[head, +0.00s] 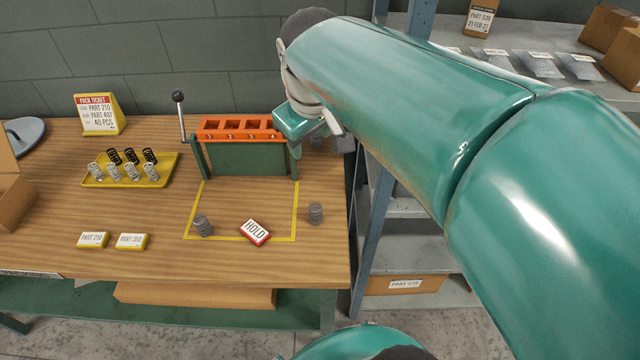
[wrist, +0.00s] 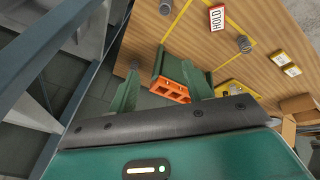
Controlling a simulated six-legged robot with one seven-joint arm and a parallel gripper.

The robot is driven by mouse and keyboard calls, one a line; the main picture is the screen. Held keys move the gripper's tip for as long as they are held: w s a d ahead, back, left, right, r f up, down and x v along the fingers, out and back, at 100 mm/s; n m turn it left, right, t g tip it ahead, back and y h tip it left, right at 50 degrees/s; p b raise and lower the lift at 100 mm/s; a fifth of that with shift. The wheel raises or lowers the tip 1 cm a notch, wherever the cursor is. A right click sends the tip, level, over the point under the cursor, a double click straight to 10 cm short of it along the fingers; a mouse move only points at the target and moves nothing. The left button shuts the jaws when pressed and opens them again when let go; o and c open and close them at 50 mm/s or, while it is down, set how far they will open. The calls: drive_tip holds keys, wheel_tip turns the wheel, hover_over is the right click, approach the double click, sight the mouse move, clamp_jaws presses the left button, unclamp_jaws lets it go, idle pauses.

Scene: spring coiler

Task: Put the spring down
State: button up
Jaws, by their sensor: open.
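My gripper (head: 316,130) is open beside the right end of the orange-topped green rack (head: 240,150). In the wrist view its two green fingers (wrist: 160,68) are spread with no spring between them. Two other grey springs stand farther forward, one left (head: 203,226) and one right (head: 315,213) of the red-edged HOLD card (head: 255,232). I cannot tell whether any fingertip touches a spring.
A yellow tray (head: 98,180) holds several black and silver springs. A lever (head: 181,115) rises at the rack's left. Two part labels (head: 93,240) and a pack ticket (head: 99,115) stand on the table. Metal shelving (head: 400,210) is close on the right. The table's front is mostly clear.

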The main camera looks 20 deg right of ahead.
drive_tip(key=s+a+f+m+t+y, duration=0.1)
drive_tip(key=s+f+m, duration=0.3)
drive_tip(key=s, duration=0.7)
drive_tip(key=shift+a+f+t, duration=0.15)
drive_tip(key=shift+f+t, duration=0.15)
idle(0.4)
